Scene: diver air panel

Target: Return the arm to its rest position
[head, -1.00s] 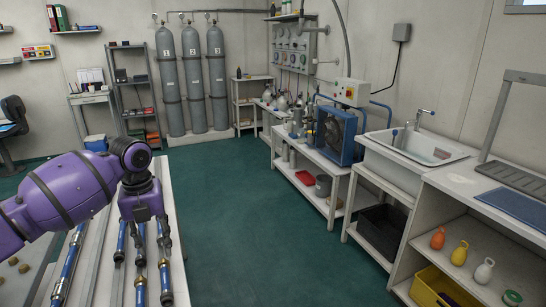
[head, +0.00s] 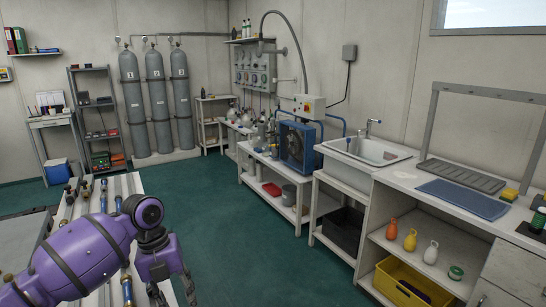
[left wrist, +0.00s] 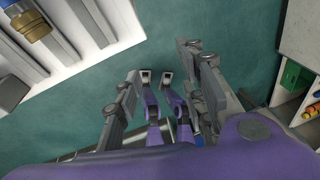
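My left arm (head: 88,250), purple with dark bands, reaches in from the lower left of the head view. Its wrist is bent down beside the right edge of the white bench (head: 134,184). The left gripper (left wrist: 158,62) points down; in the left wrist view its grey fingers stand apart with only green floor between them. It holds nothing that I can see. My right gripper is not clearly identifiable in either view.
Blue and brass fittings (head: 126,288) lie in grooves on the bench, close to my arm. Green floor (head: 240,240) is clear to the right. Beyond it stand a sink (head: 368,150), a shelf unit with a yellow crate (head: 388,284), and a blue-framed fan (head: 297,146).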

